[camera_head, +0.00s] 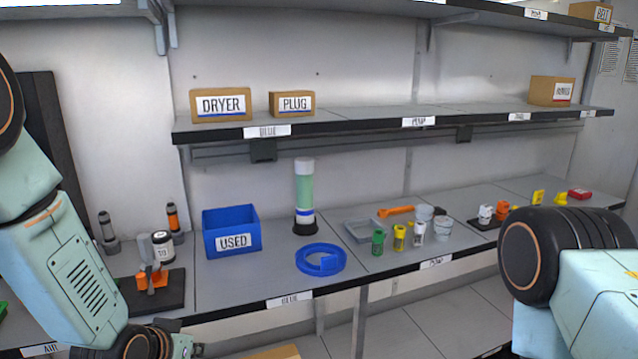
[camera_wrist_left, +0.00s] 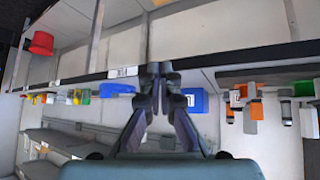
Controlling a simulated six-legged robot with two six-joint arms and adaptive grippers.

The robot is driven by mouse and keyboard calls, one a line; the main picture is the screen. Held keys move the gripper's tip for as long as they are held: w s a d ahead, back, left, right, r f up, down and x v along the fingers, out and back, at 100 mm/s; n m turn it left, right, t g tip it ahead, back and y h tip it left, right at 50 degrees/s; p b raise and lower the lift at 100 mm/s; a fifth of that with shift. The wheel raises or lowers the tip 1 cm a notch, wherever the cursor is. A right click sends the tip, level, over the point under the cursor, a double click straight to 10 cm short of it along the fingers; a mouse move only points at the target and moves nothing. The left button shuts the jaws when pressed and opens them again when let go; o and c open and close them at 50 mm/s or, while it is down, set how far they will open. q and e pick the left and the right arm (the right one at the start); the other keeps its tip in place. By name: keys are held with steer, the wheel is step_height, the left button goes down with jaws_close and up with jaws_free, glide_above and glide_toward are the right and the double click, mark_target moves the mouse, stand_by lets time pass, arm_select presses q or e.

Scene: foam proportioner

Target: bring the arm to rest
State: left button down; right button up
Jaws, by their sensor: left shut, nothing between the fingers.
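My left arm (camera_head: 62,262) comes in from the left in the head view and bends down to the bottom edge, in front of the bench's left end. In the wrist view my left gripper (camera_wrist_left: 160,72) is shut, its fingertips together with nothing between them. That view looks upside down, with the bench things hanging from the bench edge. My right arm (camera_head: 585,285) shows at the lower right of the head view; its gripper is out of the picture.
The bench holds a blue USED bin (camera_head: 232,232), a green-and-white cylinder (camera_head: 304,195), a blue ring (camera_head: 321,259), a dark stand (camera_head: 160,292) and several small coloured parts. A shelf (camera_head: 350,120) with DRYER (camera_head: 221,104) and PLUG (camera_head: 292,104) boxes hangs above. Floor shows in front.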

arm_select(q)
steer(key=s+f+g+b, duration=0.1)
steer(key=s+f+g, duration=0.1)
steer(key=s+f, duration=0.5)
steer(key=s+f+n+g+b, duration=0.1)
steer(key=s+f+g+b, duration=0.1)
steer(key=s+f, duration=0.6)
steer(key=s+f+g+y+b, duration=0.1)
steer(key=s+f+g, duration=0.3)
steer(key=s, duration=1.5)
step_height(320, 180, down, 3)
steer(key=shift+f+n+b, duration=0.2)
steer(key=shift+n+b, duration=0.1)
steer(key=shift+b, duration=0.3)
steer(key=shift+s, duration=0.1)
